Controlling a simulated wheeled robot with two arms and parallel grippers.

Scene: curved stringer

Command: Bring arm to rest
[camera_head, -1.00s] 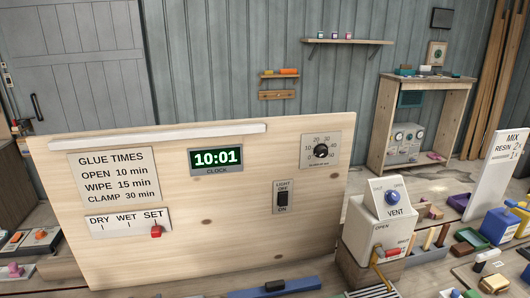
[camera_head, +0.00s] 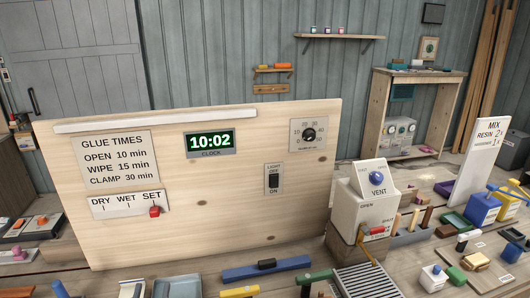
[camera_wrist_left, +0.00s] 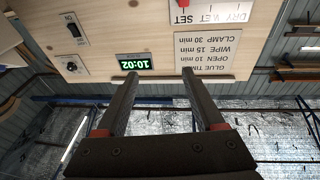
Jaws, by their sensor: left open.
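My left gripper (camera_wrist_left: 155,85) shows in the left wrist view with its two dark fingers apart and nothing between them. That view is upside down, and the fingers point toward the upright wooden board (camera_wrist_left: 130,28) with its clock and glue-times sign. In the head view the same board (camera_head: 250,215) stands across the bench, and neither gripper can be made out there. The clock (camera_head: 210,142) on it reads 10:02. My right gripper is not in view.
A white vent box (camera_head: 365,210) stands right of the board. Blocks, a blue bar (camera_head: 265,268), a slatted grate (camera_head: 367,280) and a mix sign (camera_head: 478,165) crowd the bench. A wooden shelf stand (camera_head: 410,115) is at the back right.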

